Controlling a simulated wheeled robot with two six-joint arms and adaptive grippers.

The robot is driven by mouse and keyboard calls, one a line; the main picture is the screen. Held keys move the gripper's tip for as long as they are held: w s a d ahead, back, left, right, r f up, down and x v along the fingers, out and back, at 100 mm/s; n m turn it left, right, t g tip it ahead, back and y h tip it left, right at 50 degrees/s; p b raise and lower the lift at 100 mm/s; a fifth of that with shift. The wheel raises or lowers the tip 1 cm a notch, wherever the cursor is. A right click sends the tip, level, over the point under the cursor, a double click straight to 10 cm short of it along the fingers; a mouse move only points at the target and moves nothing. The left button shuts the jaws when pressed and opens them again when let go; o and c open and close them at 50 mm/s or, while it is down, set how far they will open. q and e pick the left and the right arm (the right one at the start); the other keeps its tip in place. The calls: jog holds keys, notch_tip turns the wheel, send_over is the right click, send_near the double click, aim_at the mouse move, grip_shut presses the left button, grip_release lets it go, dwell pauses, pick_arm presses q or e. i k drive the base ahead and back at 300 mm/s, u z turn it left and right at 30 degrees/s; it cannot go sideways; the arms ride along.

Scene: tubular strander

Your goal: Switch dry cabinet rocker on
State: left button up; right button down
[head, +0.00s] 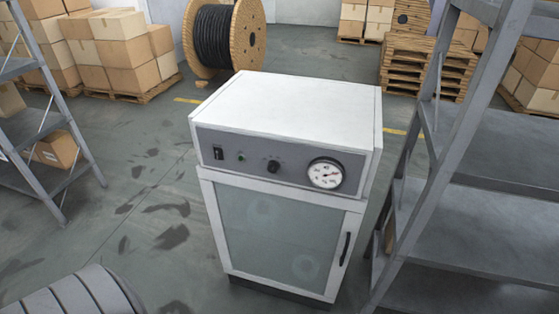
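The white dry cabinet (285,95) stands upright in the middle of the head view, its front facing me. Its grey control panel (310,175) runs along the top of the front. The black rocker switch (218,152) sits at the panel's left end; I cannot tell which side of it is pressed. To its right are a small green lamp or button (241,156), a black knob (273,166) and a round white dial gauge (325,174). Below is a glass door (275,235), shut, with a black handle (345,248) on its right. Neither gripper is in view.
A grey metal shelf rack (480,150) stands close on the cabinet's right. Another rack (45,140) is at the left. A cable reel (225,35), stacked boxes (120,50) and pallets (425,65) are behind. The floor (140,215) left of the cabinet is clear.

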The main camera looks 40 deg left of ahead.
aim_at(218, 153)
jog(key=u, duration=1.95)
jog(key=k, duration=0.55)
jog(key=u, duration=0.95)
jog(key=i, duration=1.05)
jog(key=z, duration=0.4)
